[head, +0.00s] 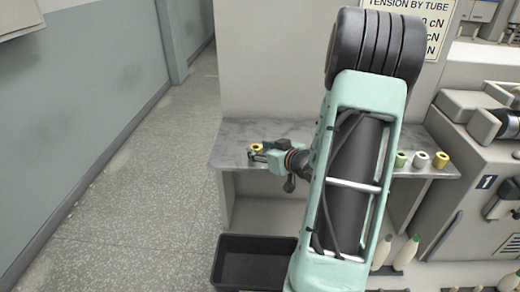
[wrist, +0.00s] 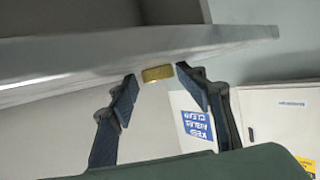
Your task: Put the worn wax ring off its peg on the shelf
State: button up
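A small yellow ring (head: 257,148) is at the left end of the grey marble shelf (head: 232,133), by the tips of my gripper (head: 254,153). The wrist view is upside down. It shows the yellow ring (wrist: 157,73) against the shelf surface (wrist: 90,58), between or just beyond the two dark fingertips (wrist: 157,80). The fingers are apart, with a gap on each side of the ring. I cannot tell whether this is the worn wax ring. No peg shows at this ring, and my arm hides the middle of the shelf.
Green (head: 401,159), white (head: 420,159) and yellow (head: 441,160) ring-like pieces stand on the shelf's right part. A black bin (head: 252,262) is on the floor below. A machine (head: 480,145) stands at the right. The floor at the left is clear.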

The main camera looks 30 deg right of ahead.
jog(key=shift+s+a+f, duration=0.1)
jog(key=shift+s+f, duration=0.2)
jog(key=shift+f, duration=0.35)
jog(key=shift+r+p, duration=0.45)
jog(key=shift+r, duration=0.05)
jog(key=r+p+v, duration=0.1)
jog(key=p+v, duration=0.1)
jog(key=v, duration=1)
jog(key=shift+w, duration=0.2)
